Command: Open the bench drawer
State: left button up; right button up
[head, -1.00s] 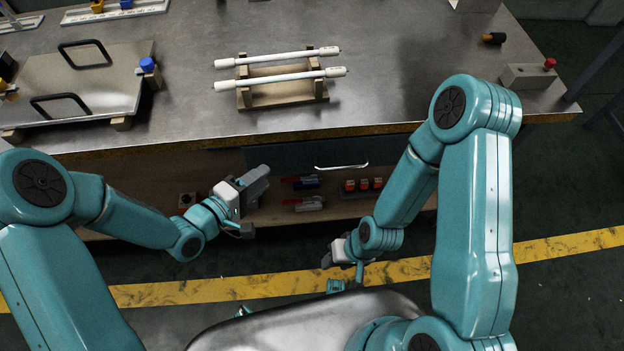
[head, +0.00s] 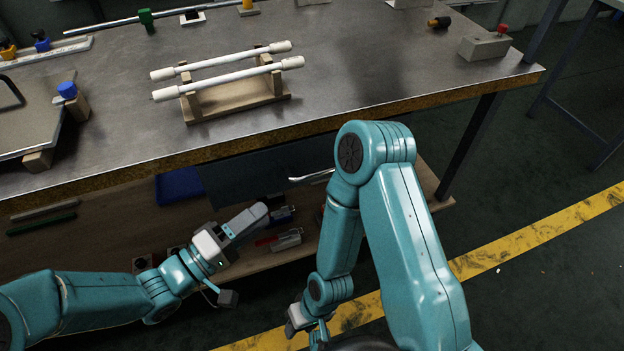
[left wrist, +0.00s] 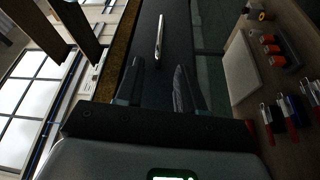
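The bench drawer has a dark blue-grey front (head: 255,178) under the bench top and appears shut. Its pale metal bar handle (head: 306,176) is partly hidden behind my right arm. The handle also shows in the left wrist view (left wrist: 159,38), ahead of and between the fingers, apart from them. My left gripper (head: 258,216) is below and left of the handle in the head view; its fingers are apart and empty in the left wrist view (left wrist: 157,82). My right gripper (head: 298,322) hangs low in front of the bench, with its fingers too unclear to judge.
The metal bench top (head: 360,85) overhangs the drawer and carries a wooden rack (head: 235,98) with two white tubes. The lower shelf (head: 95,235) holds several small items, including a blue bin (head: 180,186). Open floor with a yellow stripe (head: 520,240) lies right.

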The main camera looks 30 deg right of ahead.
aim_at(316, 172)
pick_arm(q)
jog(key=d, duration=0.5)
jog(key=w+d+b, duration=0.1)
jog(key=d, duration=0.4)
jog(key=w+d+r+b, duration=0.1)
jog(key=d, duration=0.4)
jog(key=shift+w, duration=0.15)
jog(key=shift+r, duration=0.1)
grip_shut()
